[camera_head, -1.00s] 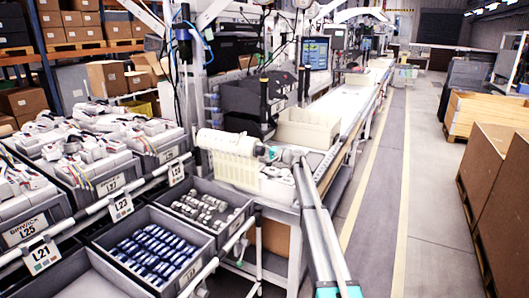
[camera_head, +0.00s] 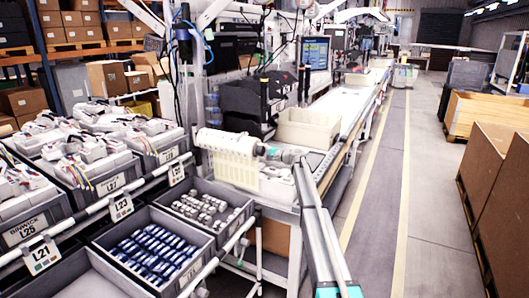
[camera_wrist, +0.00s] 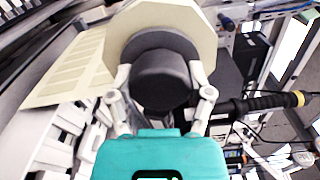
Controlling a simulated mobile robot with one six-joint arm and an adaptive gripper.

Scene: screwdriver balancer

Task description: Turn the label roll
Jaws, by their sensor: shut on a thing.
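The label roll (camera_head: 225,141) is a cream roll mounted sideways at the near end of the workbench, with a strip of labels hanging below it. In the wrist view the roll (camera_wrist: 196,28) fills the top, with its label strip (camera_wrist: 75,70) running down to the left. A round dark knob (camera_wrist: 160,78) projects from the roll's end toward me. My gripper (camera_wrist: 162,92) is shut on this knob, one finger on each side. In the head view my gripper (camera_head: 262,149) is at the roll's right end. The knob is hidden there.
A cream bin (camera_head: 308,128) stands on the bench (camera_head: 345,110) behind the roll. Grey crates of parts (camera_head: 155,248) stand at the lower left. A dark rod with a yellow band (camera_wrist: 270,101) lies close right of my gripper. The aisle (camera_head: 400,200) on the right is clear.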

